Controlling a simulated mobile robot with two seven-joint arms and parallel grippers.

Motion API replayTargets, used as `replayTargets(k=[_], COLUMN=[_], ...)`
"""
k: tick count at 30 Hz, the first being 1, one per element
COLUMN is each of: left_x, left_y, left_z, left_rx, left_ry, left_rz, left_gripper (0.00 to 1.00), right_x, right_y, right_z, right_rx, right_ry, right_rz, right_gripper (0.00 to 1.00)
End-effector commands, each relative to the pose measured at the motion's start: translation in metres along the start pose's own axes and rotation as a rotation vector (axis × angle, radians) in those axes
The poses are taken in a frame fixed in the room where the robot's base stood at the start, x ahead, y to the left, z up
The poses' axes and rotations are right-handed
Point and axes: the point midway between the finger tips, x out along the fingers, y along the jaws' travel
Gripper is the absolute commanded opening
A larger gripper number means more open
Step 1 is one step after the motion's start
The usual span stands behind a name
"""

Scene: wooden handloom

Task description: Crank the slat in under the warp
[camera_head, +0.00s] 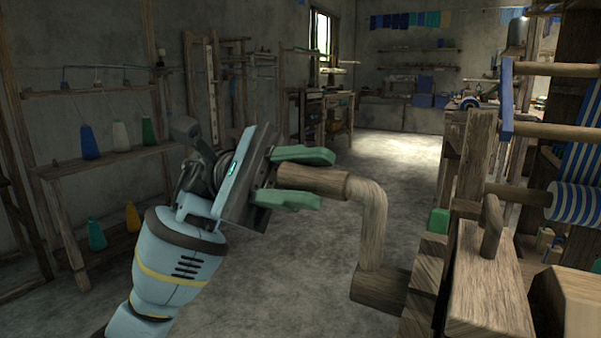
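A wooden crank (372,225) sticks out from the side of the loom at the right, bent upward to a handle (312,180) that points left. My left gripper (304,180) reaches in from the left. The blue-and-white striped warp (585,140) shows at the right edge, running down to a striped cloth roll (577,203). I cannot make out the slat for certain. My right gripper is out of view.
The loom's wooden posts and blocks (487,285) fill the right side close to the crank. A shelf (110,160) with thread cones stands at the left wall. The concrete floor (300,255) between is clear. Benches (330,115) stand at the back.

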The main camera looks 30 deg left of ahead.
Motion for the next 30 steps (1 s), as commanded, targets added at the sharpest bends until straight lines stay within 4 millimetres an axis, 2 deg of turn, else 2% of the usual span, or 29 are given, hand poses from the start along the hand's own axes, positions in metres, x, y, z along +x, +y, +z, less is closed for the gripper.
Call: replayTargets(k=[1,4,14,17,24,30], left_x=[0.000,0.000,-0.003,-0.012,-0.050,-0.073], left_y=[-0.004,-0.003,-0.001,0.000,0.000,-0.001], left_z=[-0.005,-0.004,-0.002,-0.002,-0.001,-0.002], left_rx=[-0.010,-0.008,-0.005,-0.005,-0.006,-0.005], left_ry=[0.004,0.004,0.002,0.004,0.004,0.004], left_rz=[-0.008,-0.006,-0.001,0.000,0.000,-0.002], left_gripper=[0.31,0.45,0.45,0.45,0.45,0.45], right_x=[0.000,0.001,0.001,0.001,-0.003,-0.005], right_y=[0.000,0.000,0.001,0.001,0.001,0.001], right_z=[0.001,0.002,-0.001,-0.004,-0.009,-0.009], right_rx=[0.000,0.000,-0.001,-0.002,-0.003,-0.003], right_ry=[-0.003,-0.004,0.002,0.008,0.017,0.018], right_rz=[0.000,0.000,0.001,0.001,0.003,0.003], right_gripper=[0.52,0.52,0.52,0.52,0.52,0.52])
